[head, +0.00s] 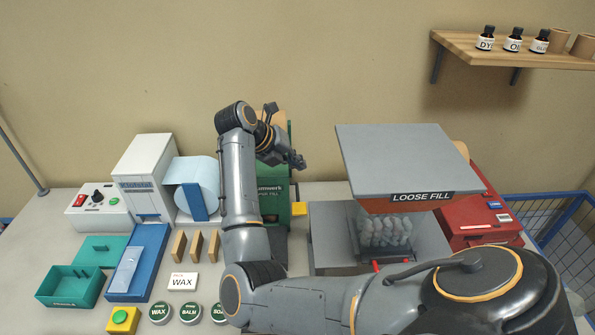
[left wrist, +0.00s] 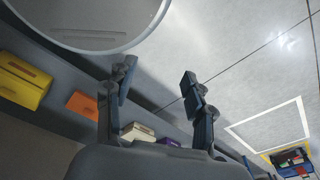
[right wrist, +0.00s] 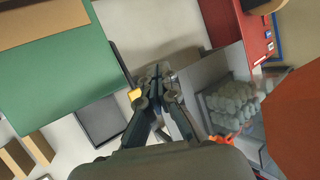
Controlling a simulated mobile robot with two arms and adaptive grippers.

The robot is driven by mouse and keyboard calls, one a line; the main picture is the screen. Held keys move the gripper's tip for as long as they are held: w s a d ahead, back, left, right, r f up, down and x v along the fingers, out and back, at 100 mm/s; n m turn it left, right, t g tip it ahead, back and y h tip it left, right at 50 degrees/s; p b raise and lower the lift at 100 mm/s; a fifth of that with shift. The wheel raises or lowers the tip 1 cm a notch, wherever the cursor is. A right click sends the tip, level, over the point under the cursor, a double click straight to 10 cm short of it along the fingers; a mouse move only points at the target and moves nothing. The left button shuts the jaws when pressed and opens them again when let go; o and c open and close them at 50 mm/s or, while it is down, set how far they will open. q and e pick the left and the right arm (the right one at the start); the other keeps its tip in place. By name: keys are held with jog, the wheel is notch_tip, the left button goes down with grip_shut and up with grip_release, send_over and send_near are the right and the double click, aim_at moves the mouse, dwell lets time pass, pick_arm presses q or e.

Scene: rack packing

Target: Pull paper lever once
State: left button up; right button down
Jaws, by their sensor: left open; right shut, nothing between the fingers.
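A green machine (head: 275,207) with a partly hidden label stands behind my right arm; its green top (right wrist: 60,85) shows in the right wrist view. A small yellow lever-like piece (head: 299,209) sticks out at its right side. It also shows in the right wrist view (right wrist: 135,94), just left of the fingers. My right gripper (head: 298,160) is above this piece in the head view. Its fingers (right wrist: 160,80) are shut and empty. My left gripper (left wrist: 157,80) is open and empty, seen only in the left wrist view. I cannot tell whether the right fingers touch the yellow piece.
The loose fill hopper (head: 410,155) stands right of the green machine, with pale fill (head: 385,230) below it. A red machine (head: 480,215) is further right. A blue-white paper roll (head: 193,172) and wooden blocks (head: 196,245) stand at left.

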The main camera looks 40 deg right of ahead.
pick_arm(q)
jog(key=shift+s+a+g, duration=0.15)
jog(key=shift+s, duration=0.4)
jog(key=shift+s+a+g, duration=0.15)
jog(key=shift+s, duration=0.4)
pick_arm(e)
jog(key=shift+w+d+r, duration=0.1)
jog(key=shift+w, duration=0.2)
pick_arm(q)
jog(key=shift+w, duration=0.15)
pick_arm(e)
jog(key=shift+s, duration=0.15)
pick_arm(q)
jog(key=f+b, duration=0.4)
jog(key=shift+w+d+f+b, duration=0.25)
jog(key=shift+w+f+b, duration=0.1)
jog(key=shift+w+f, duration=0.05)
pick_arm(e)
notch_tip(320, 180, down, 9)
jog(key=s+a, duration=0.1)
jog(key=shift+r, duration=0.2)
pick_arm(q)
jog(key=shift+s+a, duration=0.1)
jog(key=shift+f+b, duration=0.4)
pick_arm(e)
jog(key=shift+s+a+f, duration=0.1)
jog(key=shift+f, duration=0.25)
